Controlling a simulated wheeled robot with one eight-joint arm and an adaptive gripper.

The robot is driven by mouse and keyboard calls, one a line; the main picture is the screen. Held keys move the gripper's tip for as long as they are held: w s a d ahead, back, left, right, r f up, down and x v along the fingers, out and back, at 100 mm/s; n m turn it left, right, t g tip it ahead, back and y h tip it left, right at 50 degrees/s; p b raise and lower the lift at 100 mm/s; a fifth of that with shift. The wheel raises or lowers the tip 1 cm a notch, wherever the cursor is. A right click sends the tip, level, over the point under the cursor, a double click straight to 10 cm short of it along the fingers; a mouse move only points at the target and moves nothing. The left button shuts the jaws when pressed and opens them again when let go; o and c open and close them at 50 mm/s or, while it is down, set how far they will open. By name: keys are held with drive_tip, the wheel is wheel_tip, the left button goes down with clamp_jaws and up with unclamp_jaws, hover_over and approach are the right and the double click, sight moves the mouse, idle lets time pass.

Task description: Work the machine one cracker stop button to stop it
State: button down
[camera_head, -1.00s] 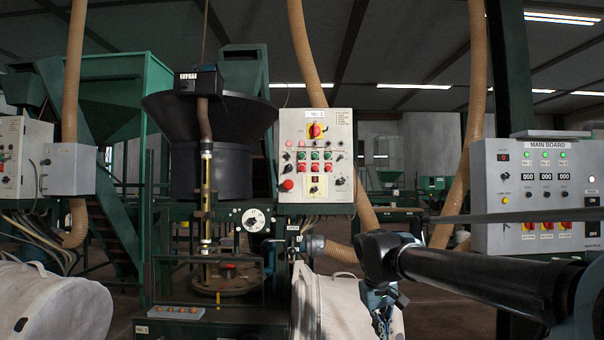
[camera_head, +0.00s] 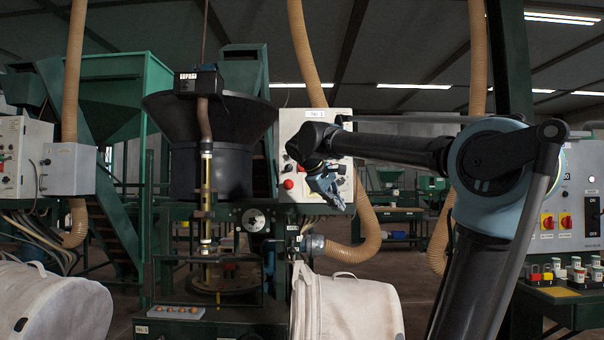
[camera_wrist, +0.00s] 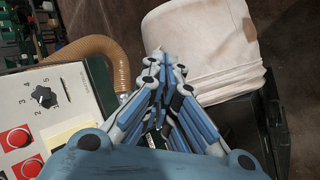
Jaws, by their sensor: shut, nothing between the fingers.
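A grey control panel (camera_head: 300,120) hangs beside the black hopper machine (camera_head: 210,150) in the head view. My arm covers most of its middle, including its button rows. A red mushroom button (camera_head: 288,184) shows at its lower left. My gripper (camera_head: 336,203) is shut and empty in front of the panel's lower right, pointing down. In the wrist view the gripper (camera_wrist: 160,55) is seen beside the panel (camera_wrist: 45,115), which carries a black numbered knob (camera_wrist: 43,96) and red buttons (camera_wrist: 17,138). I cannot read which button is the cracker stop.
A white bulk bag (camera_head: 345,305) stands below the panel, and another (camera_head: 55,305) at the left. A beige hose (camera_head: 370,220) curves right of the panel. The main board (camera_head: 580,190) at the right is partly behind my arm. A small button box (camera_head: 175,312) sits low.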

drive_tip(key=w+a+r+n+t, duration=0.1)
drive_tip(key=w+a+r, duration=0.2)
drive_tip(key=a+r, duration=0.2)
drive_tip(key=w+a+r+n+t, duration=0.2)
drive_tip(key=w+a+r, duration=0.1)
drive_tip(key=a+r, duration=0.3)
wheel_tip(320, 180, up, 3)
drive_tip(key=shift+w+f+h, duration=0.2)
drive_tip(key=shift+w+h, duration=0.1)
drive_tip(key=shift+w, duration=0.1)
drive_tip(key=w, duration=0.8)
drive_tip(key=shift+w, duration=0.35)
drive_tip(key=shift+w, duration=0.8)
idle(1.5)
drive_tip(key=shift+s, duration=0.85)
drive_tip(key=shift+s+a, duration=0.1)
drive_tip(key=shift+s, duration=2.4)
